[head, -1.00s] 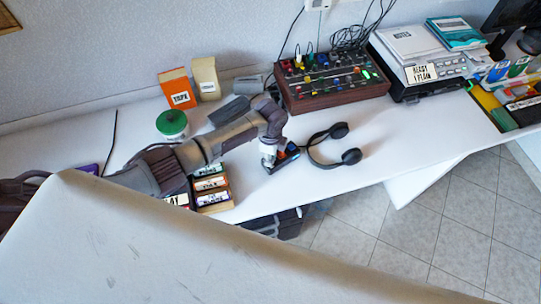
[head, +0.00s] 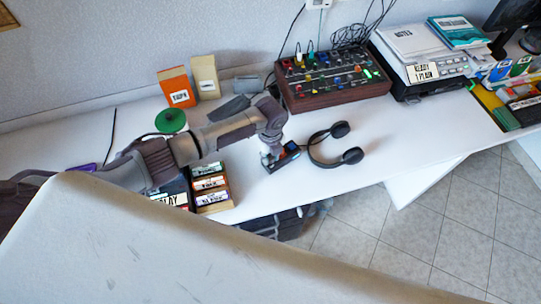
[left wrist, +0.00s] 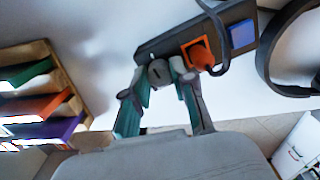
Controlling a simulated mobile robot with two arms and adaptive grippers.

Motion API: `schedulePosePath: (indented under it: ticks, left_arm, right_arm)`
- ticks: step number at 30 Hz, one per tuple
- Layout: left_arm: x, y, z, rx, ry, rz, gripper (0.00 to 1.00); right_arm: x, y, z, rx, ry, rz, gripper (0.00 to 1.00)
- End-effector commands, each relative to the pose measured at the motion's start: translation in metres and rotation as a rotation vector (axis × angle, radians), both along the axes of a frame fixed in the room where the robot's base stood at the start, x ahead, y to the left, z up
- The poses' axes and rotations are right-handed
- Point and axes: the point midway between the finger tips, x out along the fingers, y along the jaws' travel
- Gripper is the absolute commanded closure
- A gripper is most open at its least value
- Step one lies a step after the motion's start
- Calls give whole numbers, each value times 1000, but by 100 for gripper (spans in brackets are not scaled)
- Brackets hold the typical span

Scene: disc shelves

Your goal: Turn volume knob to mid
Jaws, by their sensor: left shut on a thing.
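A small dark control box (head: 288,150) lies on the white desk just left of the headphones (head: 337,145). In the left wrist view the box (left wrist: 237,14) carries an orange square with a round orange part (left wrist: 199,54), a blue square (left wrist: 242,34) and a grey round knob (left wrist: 159,72) near its left end. My left gripper (head: 270,160) is at the left end of the box. In the left wrist view its teal-padded fingers (left wrist: 161,80) are shut on the grey knob from both sides. The knob's setting cannot be read. My right gripper is out of view.
A wooden rack of labelled cases (head: 213,199) stands left of the gripper, near the desk's front edge. A mixer (head: 332,97) with many coloured knobs is at the back. A green round lid (head: 170,121) and box files (head: 179,88) stand back left.

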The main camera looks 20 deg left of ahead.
Motion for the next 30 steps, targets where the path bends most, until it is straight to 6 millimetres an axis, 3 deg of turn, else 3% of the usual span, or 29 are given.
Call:
schedulePosePath:
  ticks: [19, 20, 23, 24, 30]
  left_arm:
    - [0, 0, 0, 0, 0, -47, 100]
    - [0, 0, 0, 0, 0, -47, 70]
    - [0, 0, 0, 0, 0, -47, 53]
    - [0, 0, 0, 0, 0, -47, 49]
    - [0, 0, 0, 0, 0, -47, 49]
  right_arm:
    - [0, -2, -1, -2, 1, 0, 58]
    - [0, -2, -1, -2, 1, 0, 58]
    - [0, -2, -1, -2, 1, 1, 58]
    - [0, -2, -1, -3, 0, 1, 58]
    - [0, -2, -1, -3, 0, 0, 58]
